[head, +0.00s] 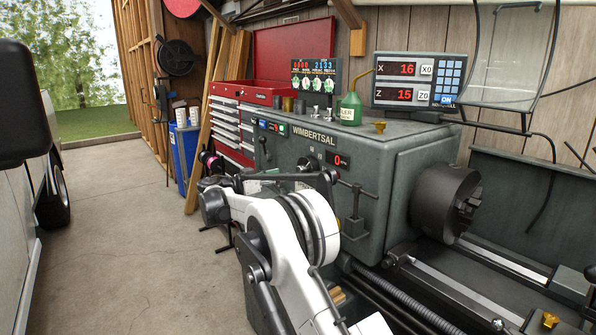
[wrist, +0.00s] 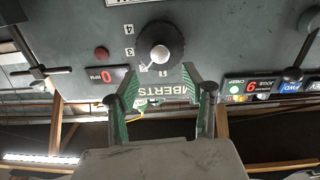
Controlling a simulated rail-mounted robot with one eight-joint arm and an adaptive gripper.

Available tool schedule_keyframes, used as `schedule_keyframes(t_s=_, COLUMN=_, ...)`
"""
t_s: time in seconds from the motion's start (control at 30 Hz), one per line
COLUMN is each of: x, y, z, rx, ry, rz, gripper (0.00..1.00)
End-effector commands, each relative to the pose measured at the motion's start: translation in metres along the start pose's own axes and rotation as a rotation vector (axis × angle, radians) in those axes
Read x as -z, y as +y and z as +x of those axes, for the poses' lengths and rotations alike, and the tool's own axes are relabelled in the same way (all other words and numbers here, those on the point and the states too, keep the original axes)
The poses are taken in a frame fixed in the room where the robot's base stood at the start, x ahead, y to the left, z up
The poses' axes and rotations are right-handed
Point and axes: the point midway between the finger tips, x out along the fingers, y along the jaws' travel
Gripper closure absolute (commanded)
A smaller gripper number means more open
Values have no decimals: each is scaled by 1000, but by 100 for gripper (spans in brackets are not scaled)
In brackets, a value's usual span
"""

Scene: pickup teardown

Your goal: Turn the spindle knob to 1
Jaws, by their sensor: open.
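The spindle knob (wrist: 160,46) is a round black dial with a pale centre on the lathe's grey front panel, in the upper middle of the wrist view. Small number plates, including 4 and 3, stand along its left side, and a white mark shows near its lower edge. I cannot tell which number it points to. My gripper (wrist: 162,76) is open and empty, its green-padded fingers spread just below the knob in the picture. It is apart from the knob or barely short of it; depth is unclear.
A red 0 display (wrist: 104,76) and levers (wrist: 36,71) flank the knob in the wrist view. In the head view the lathe (head: 397,150) has a chuck (head: 437,203) at right. A red tool chest (head: 268,93) stands behind; the floor at left is clear.

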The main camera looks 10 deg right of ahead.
Motion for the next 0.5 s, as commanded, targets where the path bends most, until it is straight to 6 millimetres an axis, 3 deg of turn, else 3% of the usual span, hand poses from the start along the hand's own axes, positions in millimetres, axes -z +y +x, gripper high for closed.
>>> schedule_keyframes(t_s=0.3, x=0, y=0, z=58, rx=-1, ry=-1, rz=-1, gripper=54)
schedule_keyframes(t_s=0.5, x=0, y=0, z=79, rx=0, ry=-1, rz=-1, gripper=54)
